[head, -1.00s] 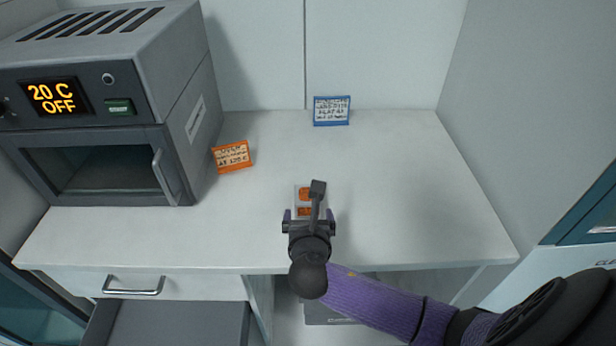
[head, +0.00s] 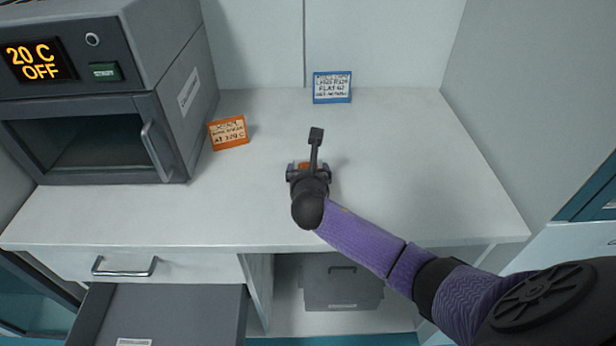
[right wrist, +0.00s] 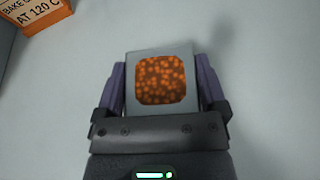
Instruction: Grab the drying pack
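The drying pack (right wrist: 161,82), a light grey frame around a window of orange beads, lies between the fingers of my right gripper (right wrist: 162,75) in the right wrist view. A finger stands close along each side of it. I cannot tell whether they press on it or a thin gap is left. In the head view my right gripper (head: 308,172) is over the white worktop, and only a bit of the orange pack (head: 305,165) shows there. The gripper hides the rest. My left gripper is not in view.
A grey oven (head: 110,60) reading 20 C OFF stands at the left, its door closed. An orange sign (head: 229,133) stands beside it; a blue-framed sign (head: 332,88) stands by the back wall. A grey drawer (head: 165,315) is open below. The worktop's right side (head: 430,180) is clear.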

